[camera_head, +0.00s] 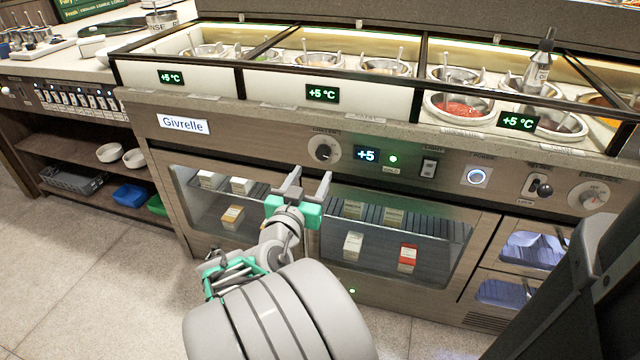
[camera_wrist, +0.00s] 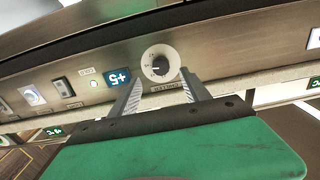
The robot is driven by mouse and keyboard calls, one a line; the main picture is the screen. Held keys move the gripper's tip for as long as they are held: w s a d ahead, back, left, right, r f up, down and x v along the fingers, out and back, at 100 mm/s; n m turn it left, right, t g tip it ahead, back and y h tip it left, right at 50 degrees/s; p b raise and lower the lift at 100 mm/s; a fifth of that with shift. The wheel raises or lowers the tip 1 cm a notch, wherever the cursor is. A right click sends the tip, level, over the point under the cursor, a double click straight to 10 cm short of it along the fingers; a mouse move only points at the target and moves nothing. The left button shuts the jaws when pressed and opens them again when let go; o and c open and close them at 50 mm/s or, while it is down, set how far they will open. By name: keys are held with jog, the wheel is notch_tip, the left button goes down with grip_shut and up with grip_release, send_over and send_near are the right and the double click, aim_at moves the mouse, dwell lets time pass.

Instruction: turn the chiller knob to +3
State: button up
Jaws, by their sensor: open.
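The chiller knob (camera_head: 323,151) is a dark round knob on a pale dial on the counter's front panel. The display (camera_head: 367,154) beside it reads +5, with a lit green light (camera_head: 393,159) to its right. My gripper (camera_head: 308,177) is open and empty, just below the knob and apart from it in the head view. In the wrist view the knob (camera_wrist: 160,67) stands beyond and between the two fingertips (camera_wrist: 160,80), and the +5 display (camera_wrist: 118,78) appears upside down to its left.
A toggle switch (camera_head: 429,168), a lit power button (camera_head: 477,176), a black-knobbed lever (camera_head: 544,188) and another dial (camera_head: 592,195) lie to the right on the same panel. Glass doors (camera_head: 390,235) sit below. Sauce wells (camera_head: 460,105) with +5 °C displays (camera_head: 322,93) are above.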

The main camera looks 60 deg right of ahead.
aim_at(322, 156)
jog(key=d, duration=0.5)
jog(key=w+d, duration=0.1)
jog(key=d, duration=0.1)
jog(key=shift+w+d+r, duration=0.1)
jog(key=shift+d, duration=0.15)
jog(key=shift+c, duration=0.2)
grip_shut()
